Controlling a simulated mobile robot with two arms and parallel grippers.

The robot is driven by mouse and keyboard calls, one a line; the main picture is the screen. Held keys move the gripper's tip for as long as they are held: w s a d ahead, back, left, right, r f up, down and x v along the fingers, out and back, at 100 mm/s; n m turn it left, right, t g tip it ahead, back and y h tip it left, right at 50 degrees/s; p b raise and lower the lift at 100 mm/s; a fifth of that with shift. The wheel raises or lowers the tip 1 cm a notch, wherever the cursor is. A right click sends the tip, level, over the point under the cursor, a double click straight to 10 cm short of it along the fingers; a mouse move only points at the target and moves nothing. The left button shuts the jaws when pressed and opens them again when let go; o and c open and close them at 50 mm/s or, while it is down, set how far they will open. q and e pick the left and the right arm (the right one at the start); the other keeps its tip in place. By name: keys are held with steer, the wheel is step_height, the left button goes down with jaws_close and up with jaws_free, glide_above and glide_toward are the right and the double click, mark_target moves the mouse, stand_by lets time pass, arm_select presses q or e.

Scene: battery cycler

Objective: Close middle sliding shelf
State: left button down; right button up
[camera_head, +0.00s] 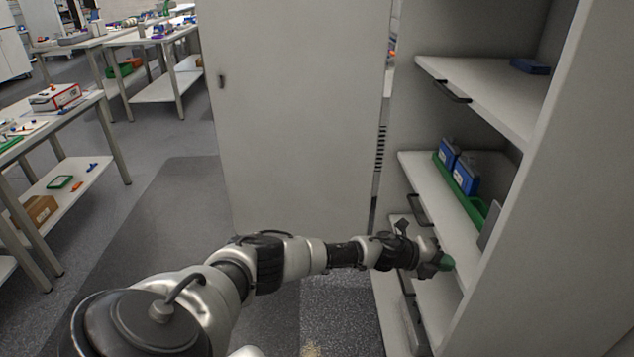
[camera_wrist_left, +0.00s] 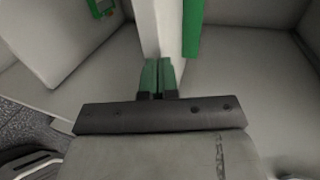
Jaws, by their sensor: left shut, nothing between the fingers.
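The middle sliding shelf (camera_head: 425,172) is a pale board in the open cabinet, with a dark handle (camera_head: 417,210) on its front edge. It carries a long green tray (camera_head: 478,207) with blue boxes (camera_head: 456,170) in it. My left gripper (camera_head: 444,262) is shut and empty, its green fingertips low beside the middle shelf, near the lower shelf (camera_head: 436,300). In the left wrist view the shut fingertips (camera_wrist_left: 158,76) point at a pale edge with a green strip (camera_wrist_left: 193,28) beside it. I cannot tell whether they touch it. My right gripper is out of view.
The upper shelf (camera_head: 480,85) has its own dark handle (camera_head: 452,92) and a blue box (camera_head: 530,66). The cabinet door (camera_head: 295,110) stands open to the left; the cabinet side wall (camera_head: 560,220) bounds the right. Tables (camera_head: 75,115) stand at left, with grey floor between.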

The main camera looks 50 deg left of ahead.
arm_select(q)
steer(key=shift+w+d+r, duration=0.1)
steer(key=shift+w+d, duration=0.35)
steer(key=shift+w, duration=0.05)
steer(key=shift+r, duration=0.1)
stand_by(0.3)
